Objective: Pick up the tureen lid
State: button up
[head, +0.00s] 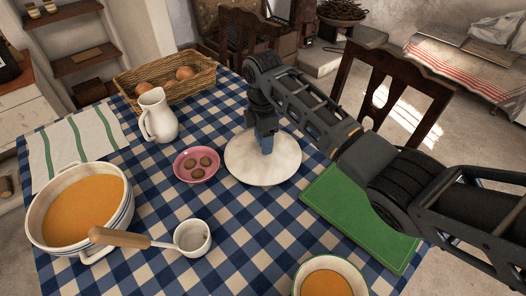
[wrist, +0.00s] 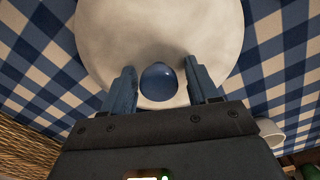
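The tureen lid (head: 243,163) is a white, round, shallow disc lying on the checked tablecloth in the middle of the table. In the wrist view the lid (wrist: 160,28) fills the upper middle, with a round dark-blue knob (wrist: 158,82) near its lower part. My gripper (head: 266,150) points down over the lid. In the wrist view my gripper (wrist: 160,85) has its two blue fingers apart, one on each side of the knob, with a narrow gap on both sides. The tureen (head: 122,215), holding orange soup, stands at the left. The head view hides the knob behind my gripper.
A pink plate (head: 182,176) with several small brown items lies close left of the lid. A ladle (head: 192,237), white jug (head: 158,115), egg basket (head: 203,80), green board (head: 355,215) and soup bowl (head: 328,284) surround it. A chair (head: 415,75) stands behind.

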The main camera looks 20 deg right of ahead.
jog(key=shift+s+f, duration=0.1)
jog(key=shift+f, duration=0.2)
grip_shut()
jog(key=shift+r, duration=0.1)
dwell(0.4)
